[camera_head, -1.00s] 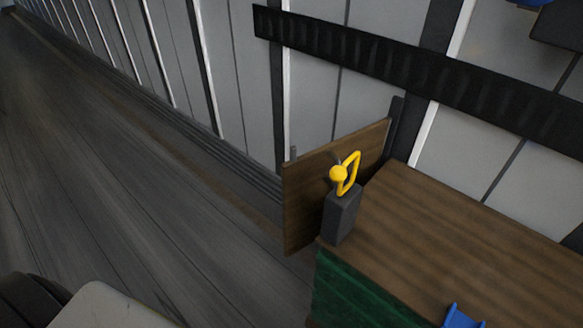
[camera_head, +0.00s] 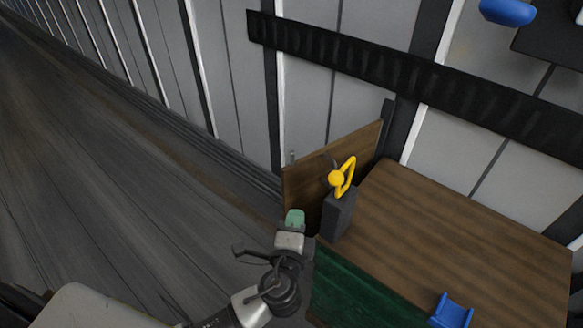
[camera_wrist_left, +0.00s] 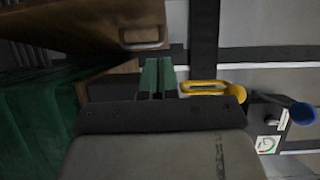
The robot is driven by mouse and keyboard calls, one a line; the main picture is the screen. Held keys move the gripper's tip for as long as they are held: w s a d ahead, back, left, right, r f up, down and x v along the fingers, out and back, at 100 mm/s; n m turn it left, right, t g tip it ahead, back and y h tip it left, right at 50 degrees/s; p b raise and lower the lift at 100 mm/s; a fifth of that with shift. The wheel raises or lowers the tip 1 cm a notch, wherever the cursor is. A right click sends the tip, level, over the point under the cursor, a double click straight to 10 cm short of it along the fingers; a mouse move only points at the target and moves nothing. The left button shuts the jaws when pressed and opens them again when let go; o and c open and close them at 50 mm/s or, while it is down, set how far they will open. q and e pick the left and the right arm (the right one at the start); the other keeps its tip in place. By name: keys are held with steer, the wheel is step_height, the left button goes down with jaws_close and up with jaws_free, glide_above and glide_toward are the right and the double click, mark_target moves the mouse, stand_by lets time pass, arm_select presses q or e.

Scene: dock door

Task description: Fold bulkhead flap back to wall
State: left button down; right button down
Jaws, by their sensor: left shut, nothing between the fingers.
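The bulkhead flap seems to be the brown wooden panel (camera_head: 300,185) that stands upright at an angle out from the wall, beside the wood-topped bench. In the left wrist view a brown panel (camera_wrist_left: 90,28) with a dark handle (camera_wrist_left: 144,38) fills the upper left; it looks like the flap. My left gripper (camera_head: 295,217) has green fingertips and is in front of the flap's lower near part, left of the bench corner. Its fingers (camera_wrist_left: 157,75) are shut and empty, apart from the handle in the wrist view. Contact with the panel cannot be told. My right gripper is not seen.
A dark block (camera_head: 338,215) with a yellow handle (camera_head: 343,177) stands at the near corner of the bench (camera_head: 470,225), close to the flap. A blue holder (camera_head: 452,310) is at the bench front. A black rail (camera_head: 400,75) crosses the wall. Floor (camera_head: 110,200) at left is clear.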

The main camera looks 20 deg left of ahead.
arm_select(q)
steer(key=r, duration=0.2)
steer(key=p, duration=0.2)
glide_toward(295, 162)
steer(key=w+d, duration=0.2)
steer(key=w, duration=0.3)
steer(key=shift+w+a+f+p, duration=0.15)
steer(key=shift+w+a, duration=0.2)
steer(key=shift+a, duration=0.4)
steer(key=shift+w+a+p, duration=0.15)
steer(key=shift+w+a, duration=0.25)
steer(key=shift+a, duration=0.35)
